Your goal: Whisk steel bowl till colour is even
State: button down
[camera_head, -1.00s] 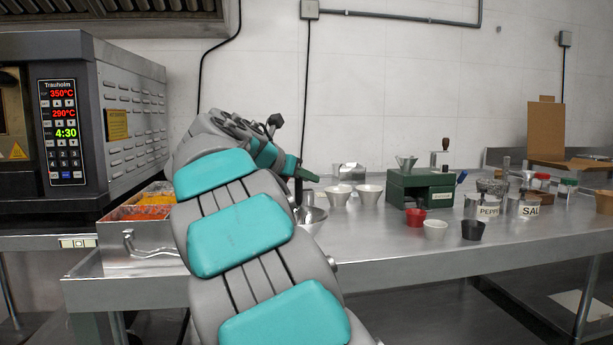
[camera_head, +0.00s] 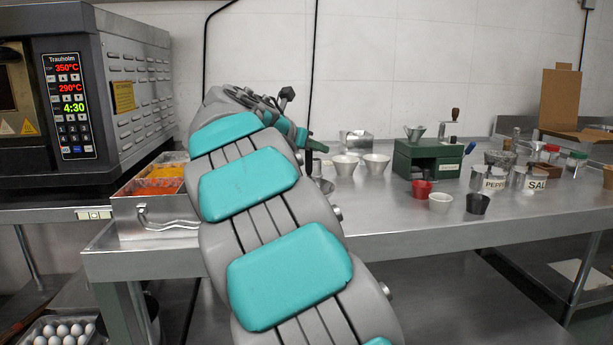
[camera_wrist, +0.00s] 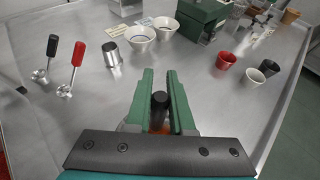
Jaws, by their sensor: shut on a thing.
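My gripper (camera_wrist: 161,84) is shut on the dark upright handle (camera_wrist: 160,104) of a tool, seen between its green jaws in the wrist view. The tool's lower end is hidden, so I cannot tell whether it is a whisk. An orange patch shows just below the handle. In the head view my gripper (camera_head: 317,146) is mostly behind my arm, over the table. A steel bowl (camera_head: 326,186) shows only as a piece of rim beside my arm, under the gripper.
White bowls (camera_head: 345,165), a green box (camera_head: 428,160) and small red (camera_head: 421,189), white (camera_head: 440,203) and black cups (camera_head: 478,204) stand to the right. A food tray (camera_head: 150,208) is left, beside the oven (camera_head: 135,90).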

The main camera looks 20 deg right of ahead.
jog(key=a, duration=0.3)
jog(key=shift+s, duration=0.3)
notch_tip(320, 180, up, 9)
jog(key=s, duration=0.2)
jog(key=shift+d, duration=0.4)
jog(key=shift+s+a+r, duration=0.1)
jog(key=shift+s, duration=0.1)
dwell(0.9)
